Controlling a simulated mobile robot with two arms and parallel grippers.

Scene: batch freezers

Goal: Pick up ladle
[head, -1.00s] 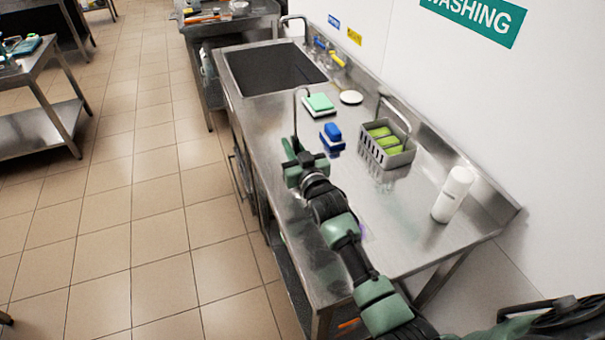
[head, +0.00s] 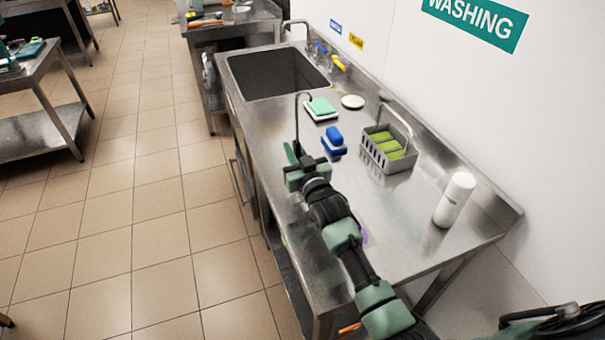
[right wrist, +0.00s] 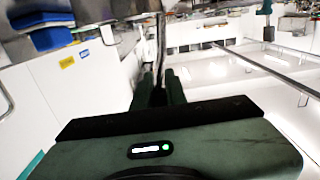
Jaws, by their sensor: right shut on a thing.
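The ladle (head: 297,118) shows in the head view as a thin metal handle with a hooked top, standing up from my right gripper (head: 297,152) above the left part of the steel counter. My right gripper is shut on this handle. In the right wrist view the thin metal ladle (right wrist: 161,48) rises between the two dark green fingers of the right gripper (right wrist: 160,80). The ladle's bowl cannot be made out. My left gripper is not in view.
The steel counter (head: 400,240) holds a green sponge (head: 320,105), blue sponge (head: 333,135), white disc (head: 352,101), grey basket (head: 388,158) with green sponges, and white bottle (head: 454,199). A sink (head: 275,75) lies behind. Tiled floor (head: 160,200) is free at left.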

